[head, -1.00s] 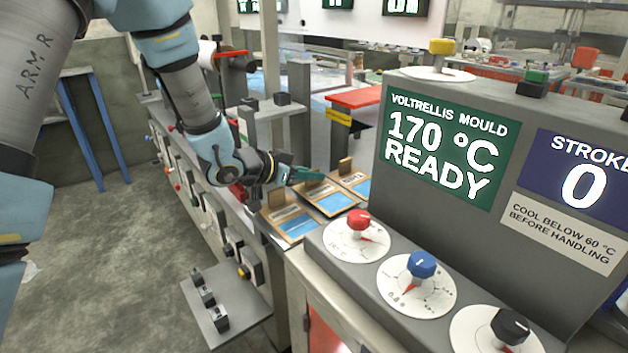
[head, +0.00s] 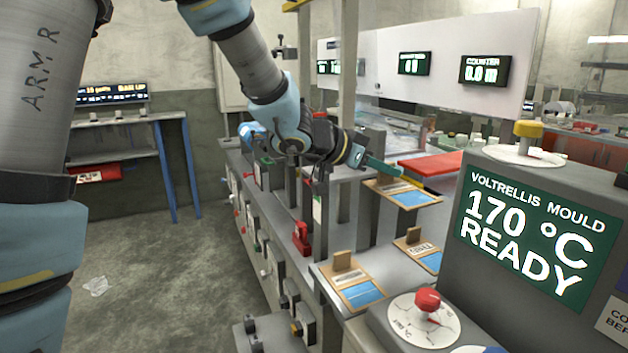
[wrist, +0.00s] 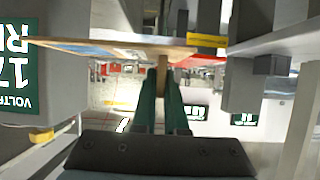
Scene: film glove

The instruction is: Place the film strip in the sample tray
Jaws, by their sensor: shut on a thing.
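My gripper (head: 385,168) has green fingers and is shut on the upright tan tab of a flat tan-framed card with a blue panel (head: 410,198). I take this card for the film strip; its label is too small to read. It is held roughly level, above the grey ledge. In the wrist view the green fingers (wrist: 161,82) pinch the tab, and the card (wrist: 100,48) shows nearly edge-on. Two similar cards lie on the ledge, one in front (head: 362,294) and one to the right (head: 432,262). I cannot pick out the sample tray for certain.
A grey mould console (head: 590,180) reading 170 °C READY stands at the right, its red knob (head: 427,300) near the front card. A red flat plate (head: 430,165) lies behind the held card. Grey posts (head: 349,90) rise beside my arm. The floor at left is mostly clear.

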